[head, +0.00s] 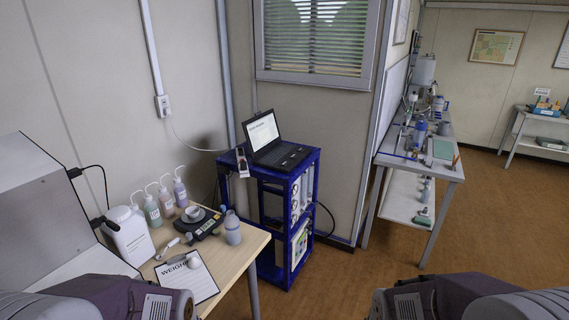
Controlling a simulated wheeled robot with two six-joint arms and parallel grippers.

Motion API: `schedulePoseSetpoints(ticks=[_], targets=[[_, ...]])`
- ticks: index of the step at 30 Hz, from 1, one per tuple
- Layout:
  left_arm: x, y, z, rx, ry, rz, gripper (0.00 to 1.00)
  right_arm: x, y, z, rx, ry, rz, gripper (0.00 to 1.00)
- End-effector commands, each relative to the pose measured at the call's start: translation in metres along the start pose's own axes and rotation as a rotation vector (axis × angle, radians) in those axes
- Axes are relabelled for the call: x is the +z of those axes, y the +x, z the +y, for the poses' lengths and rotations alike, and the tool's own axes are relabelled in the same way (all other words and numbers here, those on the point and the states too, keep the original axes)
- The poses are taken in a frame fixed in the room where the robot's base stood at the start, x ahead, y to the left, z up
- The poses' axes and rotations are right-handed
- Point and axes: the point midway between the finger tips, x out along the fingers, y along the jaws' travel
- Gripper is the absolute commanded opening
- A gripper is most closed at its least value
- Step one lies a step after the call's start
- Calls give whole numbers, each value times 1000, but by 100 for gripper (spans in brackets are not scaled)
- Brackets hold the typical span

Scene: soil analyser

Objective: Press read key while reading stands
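No key marked as a read key can be made out at this size. A laptop (273,141) stands open on top of the blue cart (269,178), with a bright screen whose text is too small to read. A small device with a light and a dark part (242,160) sits at the cart's left top edge. A dark balance (199,224) with a white dish (195,213) on it stands on the wooden table; its display cannot be read. Both my arms show only as upper links at the bottom edge. Neither gripper is in view.
The wooden table (251,247) also holds a white jug (130,236), several wash bottles (166,201), a grey-blue bottle (232,228) and a clipboard (189,279). The brown floor (500,231) is clear at right.

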Motion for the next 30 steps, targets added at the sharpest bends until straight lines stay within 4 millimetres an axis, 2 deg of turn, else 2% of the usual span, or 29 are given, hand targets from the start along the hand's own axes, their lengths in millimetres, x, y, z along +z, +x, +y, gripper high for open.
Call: schedulePoseSetpoints(ticks=[7,8,12,13,30], targets=[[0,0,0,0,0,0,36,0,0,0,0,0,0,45],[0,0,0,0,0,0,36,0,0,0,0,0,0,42],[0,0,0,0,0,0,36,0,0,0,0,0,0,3],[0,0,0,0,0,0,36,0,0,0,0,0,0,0],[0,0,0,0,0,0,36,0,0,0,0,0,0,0]])
